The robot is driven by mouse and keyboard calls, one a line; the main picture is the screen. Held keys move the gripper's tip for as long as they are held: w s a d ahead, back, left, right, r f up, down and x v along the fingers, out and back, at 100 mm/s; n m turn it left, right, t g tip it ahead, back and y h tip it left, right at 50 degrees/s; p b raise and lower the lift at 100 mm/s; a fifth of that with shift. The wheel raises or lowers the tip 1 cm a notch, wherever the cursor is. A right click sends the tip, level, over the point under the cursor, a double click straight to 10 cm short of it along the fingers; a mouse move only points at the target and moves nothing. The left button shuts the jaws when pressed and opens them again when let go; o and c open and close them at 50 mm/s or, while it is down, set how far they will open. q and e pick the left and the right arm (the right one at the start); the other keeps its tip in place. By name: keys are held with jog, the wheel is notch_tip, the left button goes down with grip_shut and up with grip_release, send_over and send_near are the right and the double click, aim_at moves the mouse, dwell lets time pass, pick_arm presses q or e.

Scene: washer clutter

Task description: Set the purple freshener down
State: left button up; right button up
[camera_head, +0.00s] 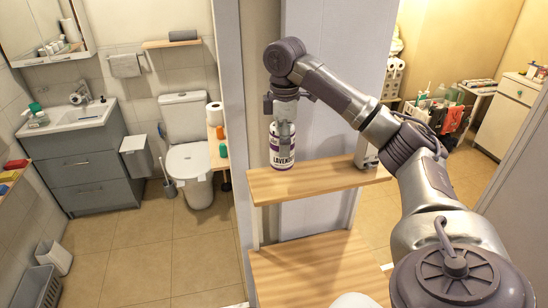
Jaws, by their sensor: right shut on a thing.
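The purple freshener (282,157) is a white can with purple print that reads "LAVENDER". It is upright at the left part of the upper wooden shelf (330,187). Its base appears to be at the shelf's surface, but I cannot tell whether it touches. My right gripper (284,125) points down from above and is shut on the can's upper part, which it partly hides. My left gripper is not in view.
The upper shelf is bare right of the can, up to a grey metal piece (366,150) at its far right. A lower wooden shelf (300,268) carries a partly visible white round object (354,300). A toilet (190,160) and sink cabinet (75,155) stand at left.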

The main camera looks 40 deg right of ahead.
jog(key=f+p, duration=0.1)
jog(key=w+a+f+p, duration=0.1)
jog(key=f, duration=0.1)
jog(key=w+a+f, duration=0.1)
jog(key=f, duration=0.1)
jog(key=shift+w+a+p, duration=0.15)
jog(key=shift+a+p, duration=0.05)
jog(key=shift+p, duration=0.2)
jog(key=shift+f, duration=0.3)
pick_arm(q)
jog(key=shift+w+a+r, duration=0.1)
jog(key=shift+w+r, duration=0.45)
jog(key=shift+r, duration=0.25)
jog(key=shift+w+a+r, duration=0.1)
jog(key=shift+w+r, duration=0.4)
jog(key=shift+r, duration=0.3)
pick_arm(e)
jog(key=shift+w+f, duration=0.15)
jog(key=shift+f, duration=0.1)
jog(key=o, duration=1.3)
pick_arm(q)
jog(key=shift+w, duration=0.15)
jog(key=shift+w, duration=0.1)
